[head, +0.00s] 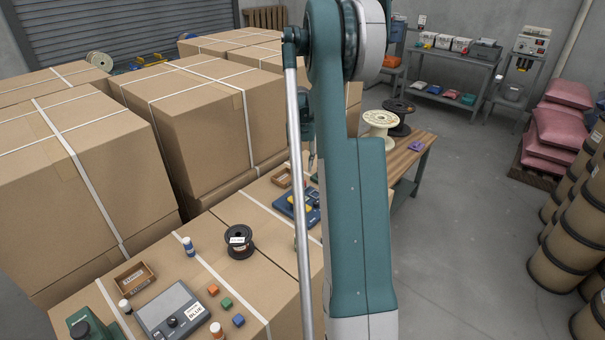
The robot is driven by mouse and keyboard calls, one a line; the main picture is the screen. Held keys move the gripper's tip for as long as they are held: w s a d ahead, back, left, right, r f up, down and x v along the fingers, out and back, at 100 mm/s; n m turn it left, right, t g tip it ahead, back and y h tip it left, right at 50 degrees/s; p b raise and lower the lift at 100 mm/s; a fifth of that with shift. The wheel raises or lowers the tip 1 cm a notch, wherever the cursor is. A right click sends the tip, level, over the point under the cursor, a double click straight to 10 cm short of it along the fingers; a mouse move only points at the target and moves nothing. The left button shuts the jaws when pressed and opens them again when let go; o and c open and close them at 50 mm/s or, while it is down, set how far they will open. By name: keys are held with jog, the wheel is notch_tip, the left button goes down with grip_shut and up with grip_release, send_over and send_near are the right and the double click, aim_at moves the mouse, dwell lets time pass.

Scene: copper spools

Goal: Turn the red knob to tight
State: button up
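I cannot make out a red knob in the head view. A blue device (290,207) with yellow and dark parts sits on the cartons, partly hidden behind my arm. A grey box (168,308) with a dark round knob on its face and a white label lies on the near carton at the lower left. My gripper (311,163) shows only in part, beside my arm's left edge, above and close to the blue device. The rest of it is hidden behind my arm, so its opening and anything in it cannot be seen.
A black spool (239,241), a small brown box (134,278), small bottles and coloured cubes (226,303) lie on the near cartons. Tall strapped cartons (196,125) stand at the left. A wooden bench (404,158) is behind my arm.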

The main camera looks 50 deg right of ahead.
jog(key=shift+r, duration=1.95)
jog(key=shift+w+a+r, duration=0.1)
jog(key=shift+a, duration=0.1)
jog(key=s+a+r+n+t, duration=0.15)
jog(key=a+r, duration=0.45)
jog(key=a, duration=0.6)
jog(key=s+a+r+n+t+h, duration=0.15)
jog(key=a+r, duration=0.35)
jog(key=a, duration=0.6)
jog(key=s+a+r+n, duration=0.25)
jog(key=a+r, duration=0.35)
jog(key=a, duration=0.6)
jog(key=s+a+f+n+t+y, duration=0.1)
jog(key=s+a+n+t, duration=0.1)
jog(key=s+a, duration=0.7)
jog(key=s+a+f+n+t, duration=0.2)
jog(key=s+a+n, duration=0.2)
jog(key=s+a, duration=0.6)
jog(key=shift+s+a+f+y, duration=0.3)
jog(key=shift+a+y, duration=0.05)
jog(key=shift+a, duration=2.6)
